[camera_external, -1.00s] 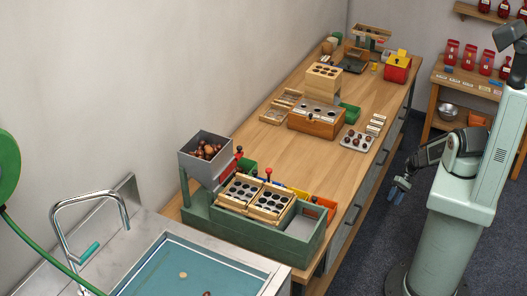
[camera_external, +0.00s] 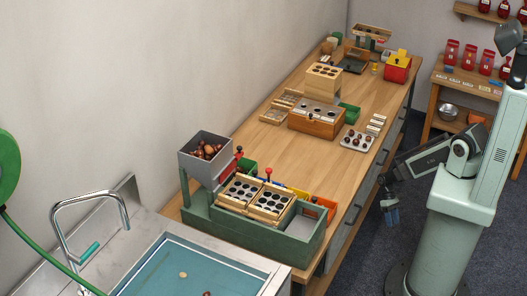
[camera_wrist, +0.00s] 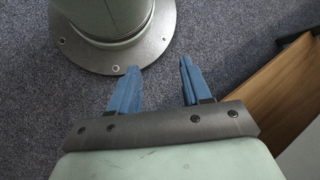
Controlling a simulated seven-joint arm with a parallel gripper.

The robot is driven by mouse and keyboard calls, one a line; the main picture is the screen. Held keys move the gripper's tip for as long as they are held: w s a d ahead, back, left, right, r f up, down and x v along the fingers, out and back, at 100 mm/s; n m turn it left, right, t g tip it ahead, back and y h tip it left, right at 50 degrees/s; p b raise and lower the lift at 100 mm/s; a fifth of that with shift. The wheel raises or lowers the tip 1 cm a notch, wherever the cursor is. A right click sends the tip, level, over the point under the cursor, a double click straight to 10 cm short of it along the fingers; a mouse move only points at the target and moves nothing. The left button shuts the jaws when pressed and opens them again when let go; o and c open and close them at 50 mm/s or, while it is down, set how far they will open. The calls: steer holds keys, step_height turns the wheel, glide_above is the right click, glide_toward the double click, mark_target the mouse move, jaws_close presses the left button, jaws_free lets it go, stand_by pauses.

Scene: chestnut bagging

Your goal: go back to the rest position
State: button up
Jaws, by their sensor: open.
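My gripper (camera_external: 391,214) hangs at the end of my folded arm, to the right of the long workbench (camera_external: 352,180) and over the grey floor. It points downward, close to my pale green column. In the wrist view my gripper (camera_wrist: 158,78) shows two blue fingers spread apart with only bare carpet between them. It is open and holds nothing.
A hopper of chestnuts (camera_external: 206,150) stands above a green tray unit (camera_external: 255,238) at the near end of the bench. The floor (camera_external: 365,255) between bench and column is clear.

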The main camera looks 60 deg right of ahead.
steer(key=s+a+r+n+g+h, duration=0.1)
steer(key=s+a+r+n+h, duration=0.1)
steer(key=s+a+n+h, duration=0.2)
steer(key=shift+s+a+r+h, duration=0.35)
steer(key=shift+a+r+h, duration=0.05)
steer(key=shift+a+h, duration=0.3)
stand_by(1.4)
